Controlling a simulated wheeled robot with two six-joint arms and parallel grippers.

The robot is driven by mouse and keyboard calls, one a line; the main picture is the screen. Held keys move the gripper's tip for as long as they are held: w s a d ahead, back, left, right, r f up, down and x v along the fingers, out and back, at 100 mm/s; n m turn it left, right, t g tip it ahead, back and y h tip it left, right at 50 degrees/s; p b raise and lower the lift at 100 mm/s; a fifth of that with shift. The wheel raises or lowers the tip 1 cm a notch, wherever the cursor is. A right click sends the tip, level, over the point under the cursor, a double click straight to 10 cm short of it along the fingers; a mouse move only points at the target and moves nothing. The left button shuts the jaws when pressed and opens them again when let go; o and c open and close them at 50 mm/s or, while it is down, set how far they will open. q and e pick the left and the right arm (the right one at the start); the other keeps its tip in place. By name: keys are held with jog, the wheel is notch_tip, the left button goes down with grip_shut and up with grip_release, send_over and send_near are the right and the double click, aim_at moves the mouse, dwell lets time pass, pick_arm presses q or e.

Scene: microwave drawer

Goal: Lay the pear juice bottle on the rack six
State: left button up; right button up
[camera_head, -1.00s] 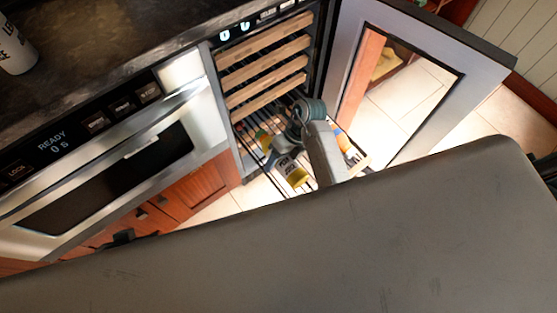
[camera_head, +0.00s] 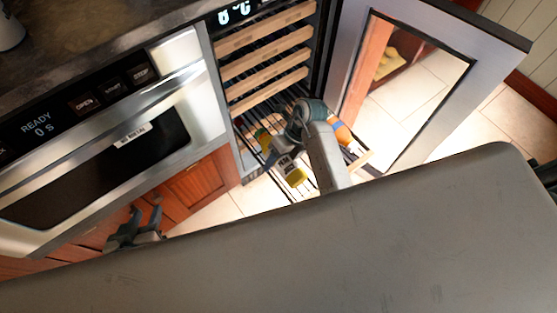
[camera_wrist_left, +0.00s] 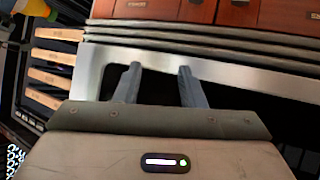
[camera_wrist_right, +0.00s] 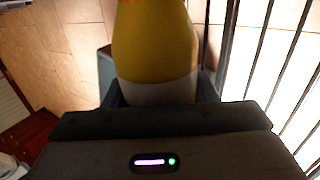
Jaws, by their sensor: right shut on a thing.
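The pear juice bottle (camera_head: 291,172), with a yellow label, is tilted above or at the pulled-out lower wire rack (camera_head: 314,187) of the open cooler. My right gripper (camera_head: 277,153) is shut on it; in the right wrist view the bottle (camera_wrist_right: 155,45) fills the space between the fingers. Rack bars (camera_wrist_right: 276,60) run along the right of that view. Whether the bottle touches the rack I cannot tell. My left gripper (camera_head: 146,217) is open and empty in front of the wooden cabinet; its spread fingers also show in the left wrist view (camera_wrist_left: 157,78).
An orange bottle (camera_head: 343,134) lies at the right of the rack, and another item (camera_head: 262,138) lies at its left. Several wooden-fronted racks (camera_head: 265,65) sit above. The open cooler door (camera_head: 485,55) stands at the right, the microwave drawer (camera_head: 100,170) at the left.

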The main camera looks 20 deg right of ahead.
pick_arm(q)
jog(key=shift+f, duration=0.3)
pick_arm(e)
jog(key=f, duration=0.1)
jog(key=s, duration=0.1)
jog(key=f, duration=0.1)
jog(key=shift+s+d+f+g, duration=0.2)
jog(key=shift+s+f+g, duration=0.05)
jog(key=shift+f+g, duration=0.1)
jog(key=o, duration=1.2)
jog(key=shift+v, duration=1.15)
jog(key=shift+o, duration=0.8)
jog(key=a+p+v, duration=0.1)
jog(key=p+v, duration=0.1)
jog(key=v, duration=0.8)
jog(key=shift+w+r+p, duration=0.25)
jog(key=shift+r+p, duration=0.05)
jog(key=shift+p, duration=0.1)
pick_arm(q)
jog(key=g, duration=0.1)
jog(key=s+g, duration=0.2)
jog(key=shift+a+f+m+y, duration=0.25)
jog(key=shift+a+m+y, duration=0.05)
jog(key=shift+m, duration=0.1)
pick_arm(e)
jog(key=shift+r, duration=0.4)
pick_arm(q)
jog(key=shift+s, duration=0.15)
pick_arm(e)
jog(key=shift+f, duration=0.1)
